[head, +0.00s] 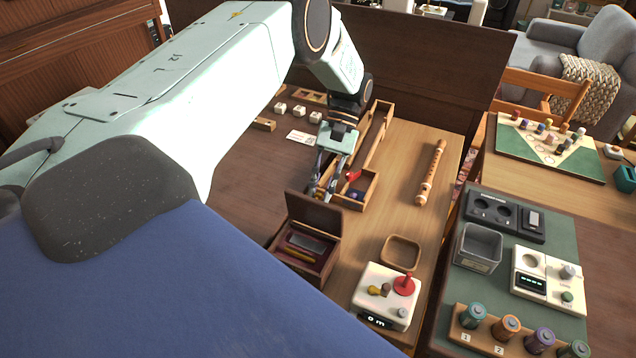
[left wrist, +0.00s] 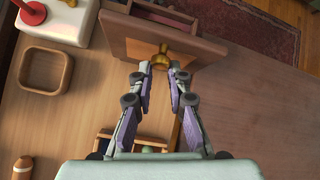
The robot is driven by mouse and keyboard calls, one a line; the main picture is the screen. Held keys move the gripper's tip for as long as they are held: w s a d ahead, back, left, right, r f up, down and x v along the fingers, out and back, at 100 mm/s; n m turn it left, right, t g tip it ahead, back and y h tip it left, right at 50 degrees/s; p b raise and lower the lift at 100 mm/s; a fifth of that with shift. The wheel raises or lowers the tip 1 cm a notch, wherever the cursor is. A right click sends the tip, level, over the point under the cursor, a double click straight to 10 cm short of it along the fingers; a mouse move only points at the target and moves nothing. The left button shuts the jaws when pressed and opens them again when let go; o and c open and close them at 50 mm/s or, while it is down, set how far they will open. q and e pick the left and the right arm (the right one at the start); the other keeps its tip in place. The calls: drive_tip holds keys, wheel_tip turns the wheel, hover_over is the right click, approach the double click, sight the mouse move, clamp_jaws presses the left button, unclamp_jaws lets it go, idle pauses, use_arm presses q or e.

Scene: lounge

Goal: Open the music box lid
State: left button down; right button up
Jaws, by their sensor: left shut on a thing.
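The music box (head: 303,262) is a small wooden box on the table, with a dark red inside and metal parts showing. Its wooden lid (head: 314,215) stands raised, tilted up from the box. In the left wrist view the lid (left wrist: 197,47) carries a brass knob (left wrist: 160,57). My left gripper (head: 322,192) is at the lid's upper edge, and in the left wrist view its fingertips (left wrist: 160,68) are closed on the knob. My right gripper is not in view.
A wooden tray (head: 369,188) with small coloured items stands just behind my left gripper. A recorder (head: 431,172), a shallow wooden dish (head: 402,251) and a white control box (head: 388,296) stand to the right. Some table is bare between them.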

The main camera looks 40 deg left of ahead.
use_arm(q)
drive_tip(key=shift+w+d+f+b, duration=0.15)
drive_tip(key=shift+w+f+b, duration=0.1)
drive_tip(key=shift+f+b, duration=0.25)
drive_tip(key=c, duration=1.8)
unclamp_jaws()
drive_tip(key=shift+w+d+r, duration=0.1)
drive_tip(key=shift+w+r, duration=0.05)
drive_tip(key=shift+w, duration=0.1)
drive_tip(key=o, duration=0.4)
drive_tip(key=shift+s+r, duration=0.15)
drive_tip(key=shift+c, duration=0.2)
drive_tip(key=shift+o, duration=0.9)
drive_tip(key=shift+s+a, duration=0.15)
drive_tip(key=shift+a, duration=0.05)
drive_tip(key=shift+w, duration=0.2)
drive_tip(key=v, duration=0.7)
drive_tip(key=shift+w, duration=0.15)
